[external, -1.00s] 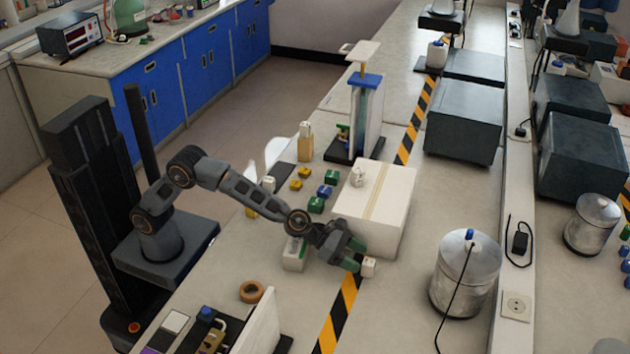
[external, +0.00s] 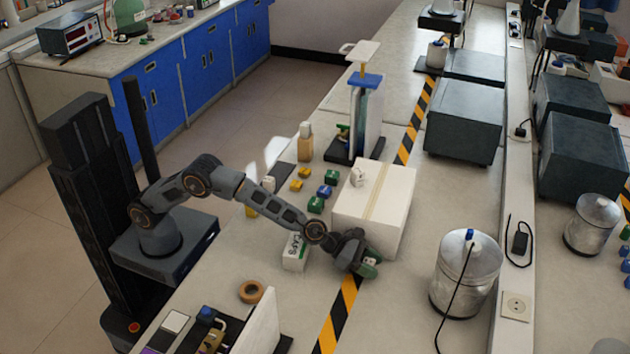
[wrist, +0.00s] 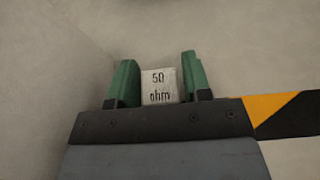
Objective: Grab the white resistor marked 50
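The white resistor block marked "50 ohm" (wrist: 159,87) sits between the two green fingers of my gripper (wrist: 159,64) in the wrist view. The fingers stand on either side of it, with a narrow gap showing at the right finger; contact on the left is hard to judge. My gripper looks open around the block. In the external view my gripper (external: 367,266) is low at the bench, by the near corner of the white box, and it mostly hides the resistor.
A large white box (external: 395,205) stands right behind my gripper. A small white CAPS box (external: 295,252) is to the left, under my forearm. Yellow-black tape (external: 338,315) runs along the bench. A metal canister (external: 466,275) stands to the right, with clear bench between.

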